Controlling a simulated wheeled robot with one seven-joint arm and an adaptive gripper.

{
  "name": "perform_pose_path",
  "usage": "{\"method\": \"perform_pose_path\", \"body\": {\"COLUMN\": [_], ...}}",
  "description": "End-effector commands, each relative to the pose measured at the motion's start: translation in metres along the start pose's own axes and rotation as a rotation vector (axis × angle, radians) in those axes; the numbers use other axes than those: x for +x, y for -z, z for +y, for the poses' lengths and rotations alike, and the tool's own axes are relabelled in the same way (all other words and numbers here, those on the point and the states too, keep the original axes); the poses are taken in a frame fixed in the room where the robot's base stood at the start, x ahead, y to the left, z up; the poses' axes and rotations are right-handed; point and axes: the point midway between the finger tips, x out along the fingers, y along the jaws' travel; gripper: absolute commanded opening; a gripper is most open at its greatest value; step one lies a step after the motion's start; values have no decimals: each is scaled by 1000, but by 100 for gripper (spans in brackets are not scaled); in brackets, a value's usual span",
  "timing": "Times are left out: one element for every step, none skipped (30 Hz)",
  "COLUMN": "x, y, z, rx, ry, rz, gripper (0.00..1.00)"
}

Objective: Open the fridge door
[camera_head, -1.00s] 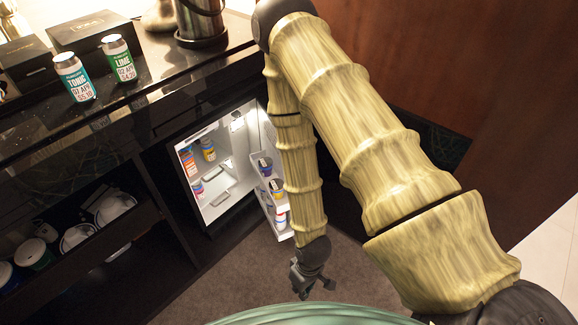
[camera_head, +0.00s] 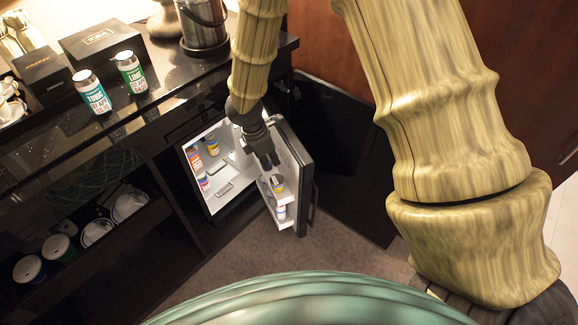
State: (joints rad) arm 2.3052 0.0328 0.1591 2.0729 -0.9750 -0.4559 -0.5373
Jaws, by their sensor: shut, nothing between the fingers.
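The fridge (camera_head: 224,196) is a small white-lined minibar set under the dark counter. Its door (camera_head: 304,176) stands open, swung out to the right, with its dark outer side facing right and its white racks (camera_head: 283,222) facing the interior. My gripper (camera_head: 270,163) is shut and empty. In the picture it overlaps the upper part of the opening, by the inner side of the door; I cannot tell whether it touches the door. My arm hides part of the top of the fridge.
Cans and jars stand inside the fridge and in the door racks. Carpet (camera_head: 240,250) in front is clear.

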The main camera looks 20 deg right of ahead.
Motion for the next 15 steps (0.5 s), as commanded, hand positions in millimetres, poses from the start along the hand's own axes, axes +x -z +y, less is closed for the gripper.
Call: {"method": "perform_pose_path", "body": {"x": [-3,-3,-1,1,3,7,11,15,20,24,29,35,39,44,50], "y": [-2,-2,-3,-3,-3,-3,-3,-3,-3,-3,-3,-3,-3,-3,-3], "z": [2,3,4,4,3,3,3,3,3,3,3,3,3,3,3], "rx": [-10,-13,-15,-16,-15,-15,-15,-15,-15,-15,-14,-14,-14,-14,-14], "ry": [-4,-5,-5,-5,-5,-5,-4,-3,-3,-3,-4,-3,-3,-4,-3], "rz": [-8,-11,-13,-13,-13,-13,-13,-13,-13,-13,-13,-13,-13,-13,-12], "gripper": [0,0,0,0,0,0,0,0,0,0,0,0,0,0,0]}}
